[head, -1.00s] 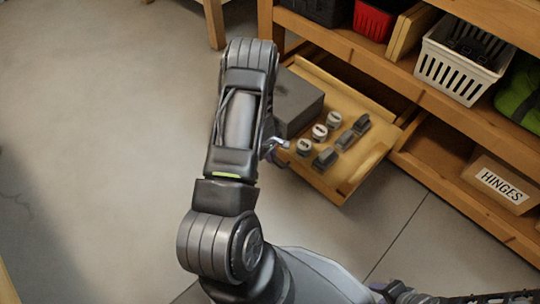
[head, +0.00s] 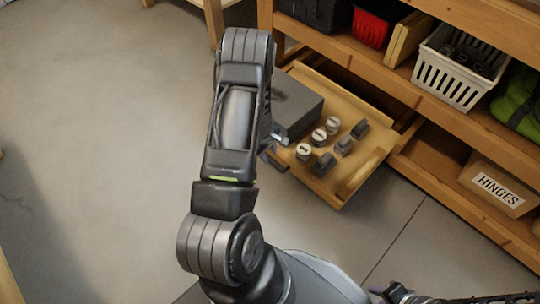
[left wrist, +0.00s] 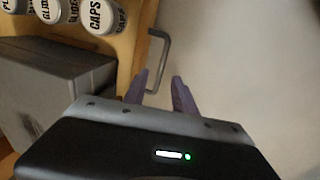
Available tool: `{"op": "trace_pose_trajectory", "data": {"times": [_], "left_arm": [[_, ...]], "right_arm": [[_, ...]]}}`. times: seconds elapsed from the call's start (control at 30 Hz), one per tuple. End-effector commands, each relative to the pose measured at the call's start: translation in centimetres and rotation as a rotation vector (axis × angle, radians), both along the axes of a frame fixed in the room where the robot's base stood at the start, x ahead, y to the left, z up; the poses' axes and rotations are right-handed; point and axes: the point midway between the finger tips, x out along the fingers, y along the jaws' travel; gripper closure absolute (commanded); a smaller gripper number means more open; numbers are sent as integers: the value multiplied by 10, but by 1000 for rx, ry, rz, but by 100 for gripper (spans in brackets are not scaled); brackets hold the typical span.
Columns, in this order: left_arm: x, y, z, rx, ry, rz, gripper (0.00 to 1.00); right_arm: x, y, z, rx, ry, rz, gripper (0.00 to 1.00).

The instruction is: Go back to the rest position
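My left arm rises through the middle of the head view, and its gripper (head: 272,146) is mostly hidden behind the forearm at the drawer's left side. In the left wrist view its two purple fingers (left wrist: 160,77) stand apart with nothing held. The metal drawer handle (left wrist: 164,44) lies beyond the fingertips, its lower end showing between them; I cannot tell whether they are around it. The wooden drawer (head: 352,182) is pulled out. Dark parts of my right arm show at the bottom right edge of the head view; its gripper's opening cannot be made out.
The drawer holds a grey box (head: 296,104), white-lidded jars (head: 304,151) and several dark pieces (head: 323,163). The cabinet's shelves carry a white basket (head: 446,80), a red bin (head: 371,28) and a HINGES box (head: 497,188). The floor at left is open.

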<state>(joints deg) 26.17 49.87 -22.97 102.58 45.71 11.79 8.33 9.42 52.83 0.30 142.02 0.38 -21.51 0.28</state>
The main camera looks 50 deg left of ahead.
Motion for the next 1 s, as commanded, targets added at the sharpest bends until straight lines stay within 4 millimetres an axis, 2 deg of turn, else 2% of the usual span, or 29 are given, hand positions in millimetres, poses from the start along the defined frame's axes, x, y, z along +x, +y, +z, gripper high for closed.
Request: {"op": "trace_pose_trajectory", "data": {"times": [0.03, 0.2, 0.87, 0.93, 1.0], "left_arm": [[-1, 0, 12, 1, -1, -1, 67], [-4, 0, 22, 0, 0, 0, 67], [-4, 3, 22, 16, 0, -10, 67], [-8, 10, 21, 56, 8, -44, 67], [-22, 1, 14, 93, 37, -132, 67]], "right_arm": [[-1, 0, 7, 0, 2, 1, 64], [-2, 0, 11, 1, 6, 2, 64], [-2, 0, 10, 1, 6, 2, 64], [-2, 0, 10, 1, 6, 2, 64], [-2, 0, 10, 1, 6, 2, 64]]}}
